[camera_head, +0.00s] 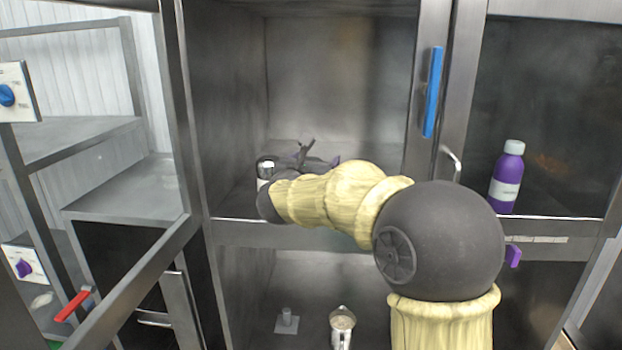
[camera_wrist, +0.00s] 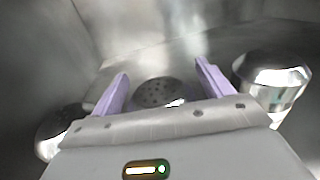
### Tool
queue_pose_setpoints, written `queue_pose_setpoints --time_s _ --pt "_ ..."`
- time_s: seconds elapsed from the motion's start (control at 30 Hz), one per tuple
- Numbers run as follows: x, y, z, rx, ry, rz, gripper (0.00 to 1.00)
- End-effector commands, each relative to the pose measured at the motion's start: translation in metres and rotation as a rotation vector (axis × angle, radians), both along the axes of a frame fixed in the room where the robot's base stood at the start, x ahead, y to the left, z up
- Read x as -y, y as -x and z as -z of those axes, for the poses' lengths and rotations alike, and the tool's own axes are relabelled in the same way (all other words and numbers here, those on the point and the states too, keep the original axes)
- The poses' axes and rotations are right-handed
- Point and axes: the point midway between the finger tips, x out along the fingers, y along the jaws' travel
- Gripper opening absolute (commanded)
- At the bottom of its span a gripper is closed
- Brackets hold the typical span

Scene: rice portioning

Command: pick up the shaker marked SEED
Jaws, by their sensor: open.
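In the wrist view, a round dark shaker top with small holes (camera_wrist: 160,92) lies between the two purple fingers of my gripper (camera_wrist: 161,70). The fingers are apart and I see no grip on it. A shiny metal shaker (camera_wrist: 275,85) stands to the right of the fingers, and another shiny metal thing (camera_wrist: 58,130) is partly hidden at the left. In the head view, my gripper (camera_head: 318,161) is inside the upper middle compartment, mostly behind my arm. A shaker with a shiny top (camera_head: 265,167) shows there at the left. I cannot read SEED on any of them.
Metal walls and a shelf edge (camera_head: 225,230) frame the compartment closely. A purple bottle (camera_head: 508,178) stands in the right compartment. A metal jug (camera_head: 342,328) and a small stand (camera_head: 287,321) are in the compartment below. A blue handle (camera_head: 433,92) is at the upper right.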

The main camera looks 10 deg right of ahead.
Motion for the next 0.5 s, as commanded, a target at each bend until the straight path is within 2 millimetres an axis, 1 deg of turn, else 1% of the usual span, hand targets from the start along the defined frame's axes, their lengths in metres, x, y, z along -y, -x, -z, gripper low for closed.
queue_pose_setpoints --time_s 0.33,0.47,0.5 --pt "-0.0001 0.0003 0.0001 0.000 0.000 0.000 0.79" --pt "-0.0001 0.0004 0.0001 0.000 0.000 0.000 0.53" --pt "-0.0001 0.0004 0.0000 0.000 0.000 0.000 0.45"
